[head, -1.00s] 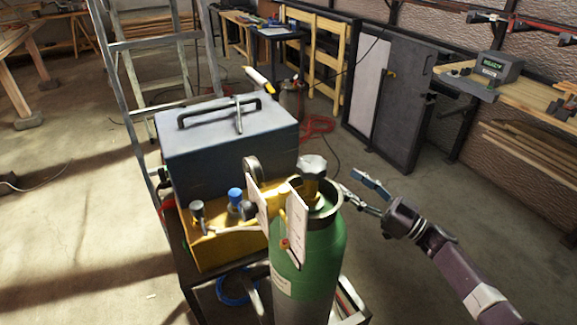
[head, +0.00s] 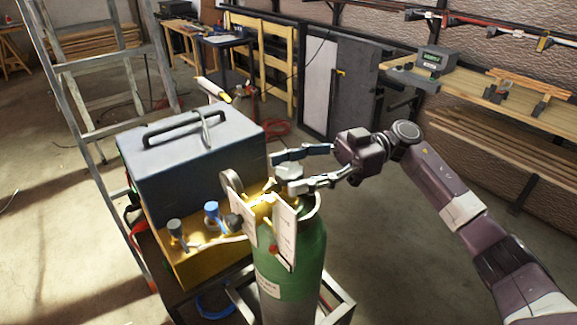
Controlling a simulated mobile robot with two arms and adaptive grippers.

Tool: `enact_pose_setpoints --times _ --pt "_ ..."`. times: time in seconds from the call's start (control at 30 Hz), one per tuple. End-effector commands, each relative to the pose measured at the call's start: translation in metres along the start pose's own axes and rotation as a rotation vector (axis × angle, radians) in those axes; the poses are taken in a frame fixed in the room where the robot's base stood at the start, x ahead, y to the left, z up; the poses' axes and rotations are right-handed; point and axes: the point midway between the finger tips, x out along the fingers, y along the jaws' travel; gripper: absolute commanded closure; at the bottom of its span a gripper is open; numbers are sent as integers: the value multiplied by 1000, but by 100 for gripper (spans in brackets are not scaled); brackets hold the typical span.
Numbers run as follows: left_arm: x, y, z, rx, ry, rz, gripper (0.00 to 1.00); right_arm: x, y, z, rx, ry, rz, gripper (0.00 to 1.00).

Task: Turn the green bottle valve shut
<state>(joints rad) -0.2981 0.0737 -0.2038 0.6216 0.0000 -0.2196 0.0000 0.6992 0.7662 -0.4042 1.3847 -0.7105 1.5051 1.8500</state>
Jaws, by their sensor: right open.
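The green bottle (head: 300,252) stands upright on a cart, with white tags hanging at its neck. Its grey valve knob (head: 287,171) sits on top within a collar and is partly hidden by my right gripper. My right gripper (head: 281,172) reaches in from the right and is open. One finger lies behind the knob and the other in front, so the knob shows between the fingertips. I cannot tell whether either finger touches it. My left gripper is not in view.
A grey-and-yellow welding machine (head: 195,155) with a black top handle stands left of the bottle. A torch (head: 212,89) lies behind it. A metal ladder (head: 90,75) stands at the left.

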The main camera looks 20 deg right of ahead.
Motion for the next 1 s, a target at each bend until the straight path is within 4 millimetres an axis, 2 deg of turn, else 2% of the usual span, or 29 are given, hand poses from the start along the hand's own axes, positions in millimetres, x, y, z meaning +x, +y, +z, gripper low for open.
enact_pose_setpoints --times 0.1,0.37,0.73,1.0 --pt "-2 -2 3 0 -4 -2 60 7 0 0 0 0 1 44" --pt "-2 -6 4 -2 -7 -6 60 8 0 0 0 0 2 44" --pt "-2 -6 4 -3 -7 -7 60 8 0 0 -1 1 2 85" --pt "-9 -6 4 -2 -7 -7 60 7 0 -1 1 0 27 87"
